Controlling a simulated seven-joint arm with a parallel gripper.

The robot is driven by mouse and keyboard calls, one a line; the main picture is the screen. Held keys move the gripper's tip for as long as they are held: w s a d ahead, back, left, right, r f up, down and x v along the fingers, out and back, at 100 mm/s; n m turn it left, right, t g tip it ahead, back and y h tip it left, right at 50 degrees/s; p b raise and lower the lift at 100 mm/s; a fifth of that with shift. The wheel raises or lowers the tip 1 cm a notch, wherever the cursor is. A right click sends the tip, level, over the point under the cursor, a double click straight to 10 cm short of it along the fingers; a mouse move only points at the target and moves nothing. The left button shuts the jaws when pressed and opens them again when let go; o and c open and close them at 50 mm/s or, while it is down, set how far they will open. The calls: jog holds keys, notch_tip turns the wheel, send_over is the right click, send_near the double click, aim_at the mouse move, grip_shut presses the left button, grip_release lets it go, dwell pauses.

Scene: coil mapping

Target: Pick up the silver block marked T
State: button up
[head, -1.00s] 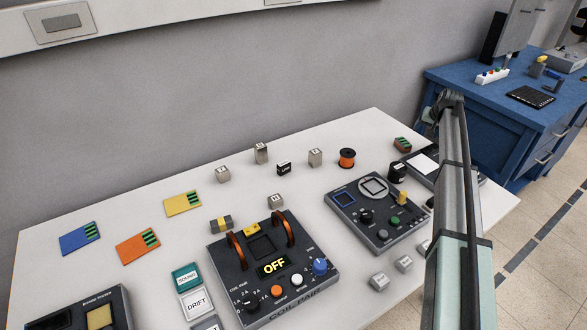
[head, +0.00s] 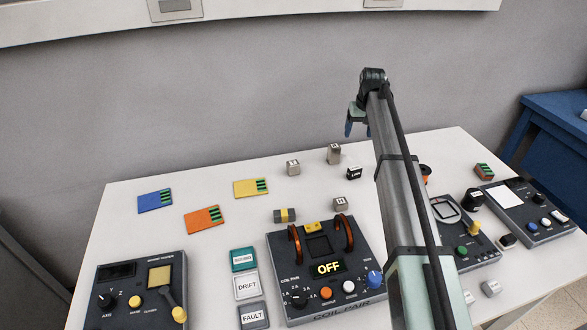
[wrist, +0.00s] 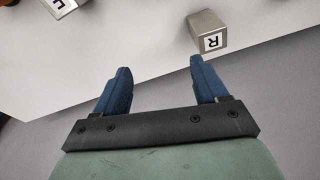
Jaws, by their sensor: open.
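Small silver blocks stand on the white table, one (head: 293,168) at the back left, a taller one (head: 334,154) right of it and one (head: 340,204) nearer the coil box; their letters are too small to read in the head view. In the wrist view a silver block marked R (wrist: 208,32) lies beyond my right finger. Another marked block (wrist: 61,6) is cut off at the top left, its letter partly shown. I cannot tell which block is T. My gripper (head: 357,130) is open and empty, and its blue fingers (wrist: 160,68) are apart from every block.
A black block (head: 354,174) stands among the silver ones. The coil box (head: 310,285) reading OFF is in front, with coloured cards (head: 252,188) to the left and tiles (head: 248,287) beside it. My arm hides part of the right side. The wall is close behind the table.

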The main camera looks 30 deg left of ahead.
aim_at(293, 163)
jog(key=s+a+r+n+g+h, duration=0.1)
jog(key=s+a+r+n, duration=0.15)
jog(key=s+a, duration=1.4)
jog(key=shift+n, duration=0.45)
notch_tip(293, 163, down, 8)
jog(key=shift+w+f, duration=0.15)
jog(key=shift+f, duration=0.05)
jog(key=shift+a+f, duration=0.15)
jog(key=shift+f, duration=2.55)
jog(key=shift+c, duration=0.3)
jog(key=c, duration=1.1)
